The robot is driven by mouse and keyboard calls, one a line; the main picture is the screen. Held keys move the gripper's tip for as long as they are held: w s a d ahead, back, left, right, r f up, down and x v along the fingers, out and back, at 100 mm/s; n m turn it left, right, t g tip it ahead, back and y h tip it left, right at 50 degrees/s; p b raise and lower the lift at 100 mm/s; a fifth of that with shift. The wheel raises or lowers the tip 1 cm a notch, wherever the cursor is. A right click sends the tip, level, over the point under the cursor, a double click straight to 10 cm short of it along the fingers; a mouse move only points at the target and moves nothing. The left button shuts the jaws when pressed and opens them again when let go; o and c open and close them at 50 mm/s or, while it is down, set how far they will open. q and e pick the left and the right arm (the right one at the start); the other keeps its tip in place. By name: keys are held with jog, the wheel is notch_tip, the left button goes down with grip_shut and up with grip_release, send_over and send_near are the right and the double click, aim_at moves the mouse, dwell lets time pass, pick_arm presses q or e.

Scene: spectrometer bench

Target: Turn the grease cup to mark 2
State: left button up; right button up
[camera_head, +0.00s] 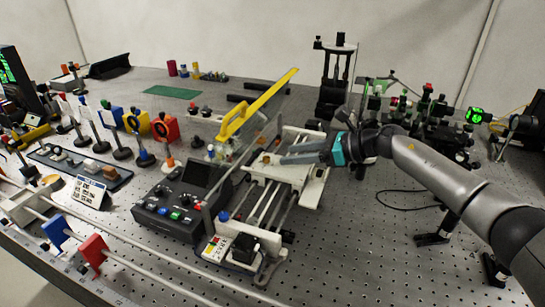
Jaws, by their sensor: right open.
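My right gripper (285,155) reaches in from the right, with its grey fingers pointing left and a teal band at its wrist. It is open, above the white carriage of a rail stage (263,204). A small brownish part (266,159) shows on the carriage just left of the fingertips. It may be the grease cup, but it is too small to tell, and no marks can be read. I see nothing between the fingers. My left gripper is not in view.
A black control box (165,213) with coloured buttons stands left of the stage. Optics on posts crowd the left and back right. The perforated bench (370,260) is mostly clear at front right.

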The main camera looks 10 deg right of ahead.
aim_at(268, 157)
jog(key=shift+x, duration=3.2)
jog(key=shift+c, duration=0.3)
jog(key=shift+d, duration=0.1)
grip_shut()
